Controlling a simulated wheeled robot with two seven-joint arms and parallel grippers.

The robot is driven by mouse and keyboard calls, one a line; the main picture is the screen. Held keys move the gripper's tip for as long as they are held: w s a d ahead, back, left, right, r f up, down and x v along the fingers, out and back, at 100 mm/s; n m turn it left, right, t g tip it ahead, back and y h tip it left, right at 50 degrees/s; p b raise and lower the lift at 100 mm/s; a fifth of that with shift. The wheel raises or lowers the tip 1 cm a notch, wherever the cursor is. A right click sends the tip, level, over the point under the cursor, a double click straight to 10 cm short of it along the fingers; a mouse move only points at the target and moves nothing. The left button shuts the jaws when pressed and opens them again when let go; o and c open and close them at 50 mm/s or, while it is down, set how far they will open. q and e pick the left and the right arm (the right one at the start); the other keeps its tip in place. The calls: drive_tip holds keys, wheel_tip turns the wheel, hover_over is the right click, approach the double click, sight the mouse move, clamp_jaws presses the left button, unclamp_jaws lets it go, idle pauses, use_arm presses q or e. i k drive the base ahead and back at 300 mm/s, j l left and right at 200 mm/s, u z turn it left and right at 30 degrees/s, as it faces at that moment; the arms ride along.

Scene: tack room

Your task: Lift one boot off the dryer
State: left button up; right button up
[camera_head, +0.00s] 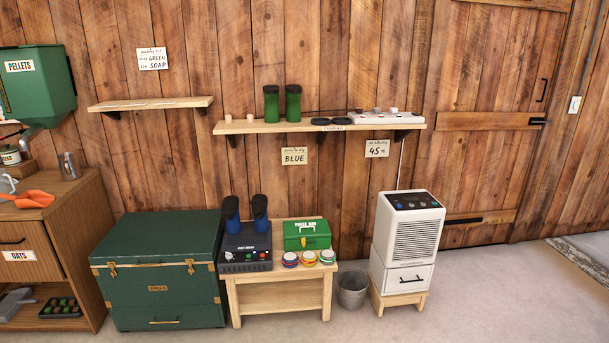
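The boot dryer (245,259) is a dark box with lit buttons on its front, standing on the left part of a low wooden table (283,283). Two boots are on it, a left one (233,223) and a right one (262,221). Both are blue with dark upper ends, stand upright side by side and lean slightly. Where they meet the dryer is too small to make out. Neither of my grippers is in view.
A green chest (157,277) stands close left of the table. A metal bucket (352,290) and a white appliance (407,240) stand further right. Front floor is clear.

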sight(230, 212)
drive_tip(key=i+u, duration=0.1)
drive_tip(key=i, duration=0.85)
drive_tip(key=i+l, duration=0.2)
drive_tip(key=i, duration=0.75)
drive_tip(key=j+u, duration=0.05)
